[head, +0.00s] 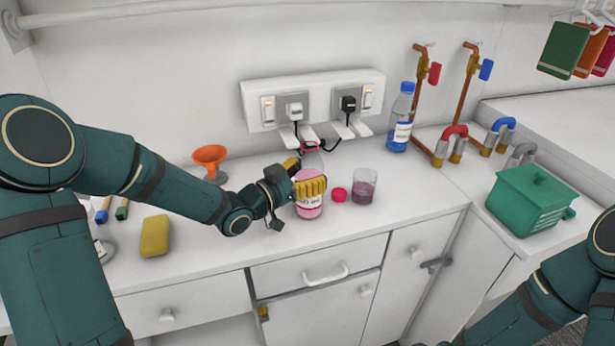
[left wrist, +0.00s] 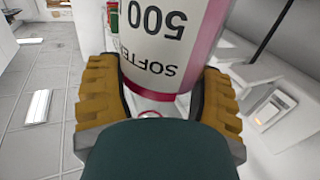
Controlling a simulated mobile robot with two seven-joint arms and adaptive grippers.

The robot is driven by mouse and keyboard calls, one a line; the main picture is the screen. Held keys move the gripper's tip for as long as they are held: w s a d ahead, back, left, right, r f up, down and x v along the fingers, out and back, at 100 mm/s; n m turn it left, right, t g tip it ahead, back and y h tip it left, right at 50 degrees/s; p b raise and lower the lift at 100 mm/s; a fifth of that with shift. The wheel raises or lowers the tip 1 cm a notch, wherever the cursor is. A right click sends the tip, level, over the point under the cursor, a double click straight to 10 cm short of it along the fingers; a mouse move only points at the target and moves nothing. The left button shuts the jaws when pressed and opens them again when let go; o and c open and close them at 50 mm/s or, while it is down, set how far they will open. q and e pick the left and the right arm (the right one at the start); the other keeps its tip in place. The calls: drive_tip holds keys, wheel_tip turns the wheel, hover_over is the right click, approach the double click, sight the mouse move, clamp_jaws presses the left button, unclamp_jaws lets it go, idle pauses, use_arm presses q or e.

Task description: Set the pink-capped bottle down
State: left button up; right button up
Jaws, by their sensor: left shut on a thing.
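The bottle (head: 309,211) has pink contents and a white label, and looks about upright at the middle of the counter. My left gripper (head: 311,187) is shut around it with yellow fingers. In the left wrist view the bottle (left wrist: 165,45) sits between both fingers (left wrist: 160,100), its label reading upside down. I cannot tell whether its base touches the counter. A round pink cap (head: 339,194) lies on the counter just right of the bottle. My right gripper is out of view.
An orange funnel (head: 210,158) and a yellow sponge (head: 155,235) are to the left. A blue bottle (head: 400,120) stands behind and a green box (head: 528,203) at right. The counter front right of centre is clear.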

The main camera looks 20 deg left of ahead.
use_arm(q)
drive_tip(key=shift+f, duration=0.1)
drive_tip(key=o, duration=1.3)
drive_tip(key=shift+c, duration=0.2)
drive_tip(key=shift+s+a, duration=0.15)
drive_tip(key=shift+s, duration=0.05)
drive_tip(key=p+v, duration=0.1)
drive_tip(key=v, duration=1)
drive_tip(key=shift+s, duration=0.3)
drive_tip(key=shift+a, duration=0.1)
